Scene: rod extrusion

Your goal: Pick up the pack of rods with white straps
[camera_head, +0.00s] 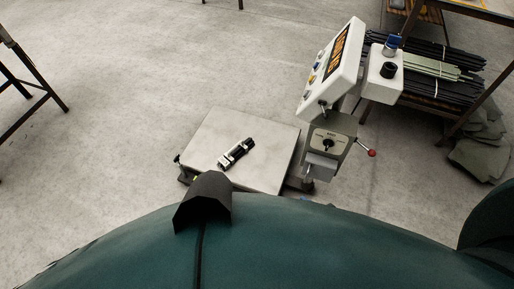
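Long bundles of rods lie on a rack at the upper right. A pale green bundle (425,67) has thin light straps across it. Dark rods (415,88) lie just in front of it, with a small white band near their middle. More dark rods lie behind. The machine head hides the left ends of the bundles. I cannot tell for sure which bundle is the pack with white straps. Neither of my grippers is in view.
A machine with a tilted control panel (333,65) and a red-knobbed lever (371,153) stands before the rack. A pale plate (275,135) carries a small black-and-silver piece (237,153). Grey sacks (482,150) lie at right. A large teal surface (300,250) fills the bottom.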

